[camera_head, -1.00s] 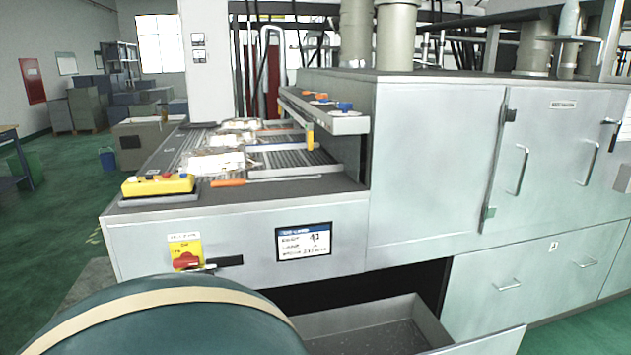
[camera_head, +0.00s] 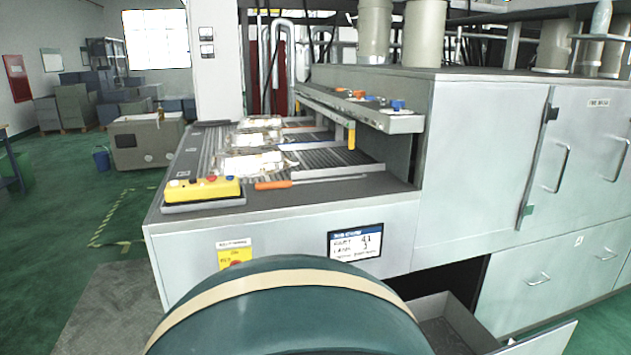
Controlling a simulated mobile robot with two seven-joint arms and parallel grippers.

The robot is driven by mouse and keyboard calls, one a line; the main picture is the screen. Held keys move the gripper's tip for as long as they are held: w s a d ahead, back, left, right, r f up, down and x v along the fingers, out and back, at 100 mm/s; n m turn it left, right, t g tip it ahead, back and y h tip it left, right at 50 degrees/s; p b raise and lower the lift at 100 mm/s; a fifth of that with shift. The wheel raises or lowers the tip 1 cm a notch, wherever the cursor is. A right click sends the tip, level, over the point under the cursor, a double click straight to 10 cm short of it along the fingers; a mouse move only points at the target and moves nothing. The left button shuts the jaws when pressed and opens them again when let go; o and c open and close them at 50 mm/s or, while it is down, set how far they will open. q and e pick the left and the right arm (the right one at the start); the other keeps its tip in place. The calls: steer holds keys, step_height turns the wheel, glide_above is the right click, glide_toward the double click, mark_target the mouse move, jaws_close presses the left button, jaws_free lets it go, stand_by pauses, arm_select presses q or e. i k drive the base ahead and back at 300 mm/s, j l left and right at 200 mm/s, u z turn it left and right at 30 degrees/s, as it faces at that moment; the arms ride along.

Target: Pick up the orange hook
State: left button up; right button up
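The orange hook (camera_head: 275,185) lies on the front edge of the machine's bed, to the right of the yellow control box. It has an orange handle at the left and a thin pale rod running right. I cannot make out a hook shape at its tip. Neither of my grippers shows in the head view, and nothing is seen touching the hook.
The yellow control box (camera_head: 202,189) sits at the bed's near left corner. Clear-wrapped castings (camera_head: 245,163) lie on the slatted bed behind the hook. A narrow shelf (camera_head: 395,122) overhangs the right side. An open drawer (camera_head: 455,325) juts out low at right.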

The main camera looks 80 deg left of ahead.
mark_target(267, 185)
steer(key=k+j, duration=0.3)
steer(key=k, duration=0.15)
steer(key=k+j, duration=0.3)
steer(key=k, duration=0.15)
